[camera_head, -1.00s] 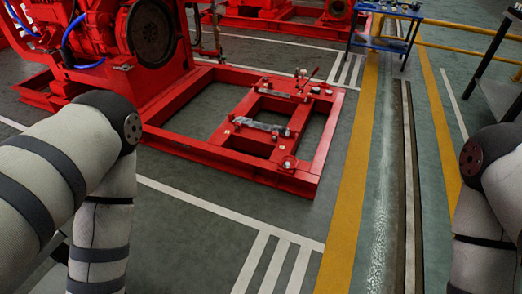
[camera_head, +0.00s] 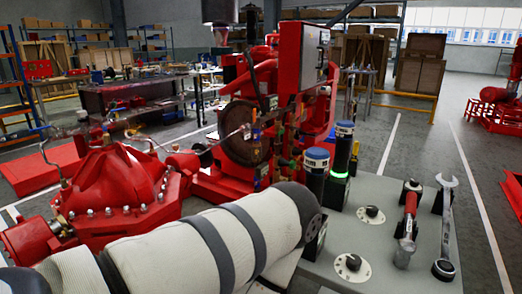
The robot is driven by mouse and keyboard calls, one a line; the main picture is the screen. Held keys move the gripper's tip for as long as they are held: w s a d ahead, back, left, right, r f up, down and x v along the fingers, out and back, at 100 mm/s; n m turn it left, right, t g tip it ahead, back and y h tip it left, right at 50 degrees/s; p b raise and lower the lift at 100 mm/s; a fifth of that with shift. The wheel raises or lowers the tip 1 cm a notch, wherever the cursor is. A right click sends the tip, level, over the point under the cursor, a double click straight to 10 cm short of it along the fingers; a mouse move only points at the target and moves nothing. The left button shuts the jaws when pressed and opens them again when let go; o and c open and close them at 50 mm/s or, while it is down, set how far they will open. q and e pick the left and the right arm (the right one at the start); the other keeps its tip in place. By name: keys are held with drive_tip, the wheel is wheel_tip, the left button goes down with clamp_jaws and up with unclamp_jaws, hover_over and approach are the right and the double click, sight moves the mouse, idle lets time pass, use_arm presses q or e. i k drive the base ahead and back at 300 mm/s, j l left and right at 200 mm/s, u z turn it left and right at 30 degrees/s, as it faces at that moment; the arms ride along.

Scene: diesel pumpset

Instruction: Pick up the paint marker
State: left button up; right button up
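I cannot make out a paint marker for certain in the head view. My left arm lies across the lower part of the picture from the lower left, and its elbow end sits beside the grey panel top (camera_head: 390,262). Neither gripper shows, so I cannot see whether they are open or shut. On the panel stand two dark cylinders with blue and white tops, a nearer one (camera_head: 316,172) and a farther one (camera_head: 343,142) with a glowing green ring. A red-handled tool (camera_head: 409,215) and a metal wrench (camera_head: 445,225) are at the right.
Two round knobs, a nearer one (camera_head: 352,266) and a farther one (camera_head: 371,214), sit on the panel. A red pump casing (camera_head: 112,190) and red machinery (camera_head: 300,75) stand left and behind. A workbench (camera_head: 130,98) is farther back. Open floor (camera_head: 435,135) lies at the right.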

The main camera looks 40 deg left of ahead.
sight(355, 154)
drive_tip(key=u, duration=0.8)
